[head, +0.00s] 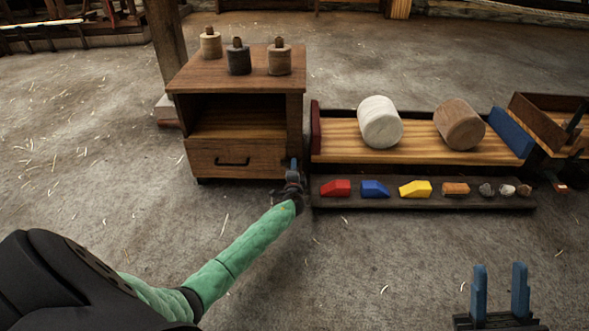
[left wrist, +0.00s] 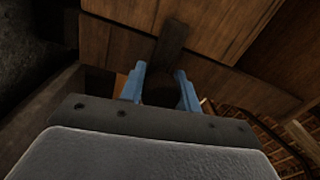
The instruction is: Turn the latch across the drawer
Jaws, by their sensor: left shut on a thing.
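The drawer looks closed. My left gripper (head: 292,166) is at the lower right front corner of the cabinet, beside the drawer. In the left wrist view, my blue left fingers (left wrist: 160,88) are around a dark bar, the latch (left wrist: 173,40), lying against the wooden front. They are shut on it. The gripper hides the latch in the head view, so its angle to the drawer is hard to tell. My right gripper (head: 499,290) is open and empty at the lower right.
Several spools, including a dark one (head: 238,60), stand on the cabinet top. To the right, a bench (head: 350,148) holds a white roll (head: 380,122) and a brown roll (head: 459,125). A low tray (head: 340,203) holds coloured blocks and stones. The floor left of the cabinet is clear.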

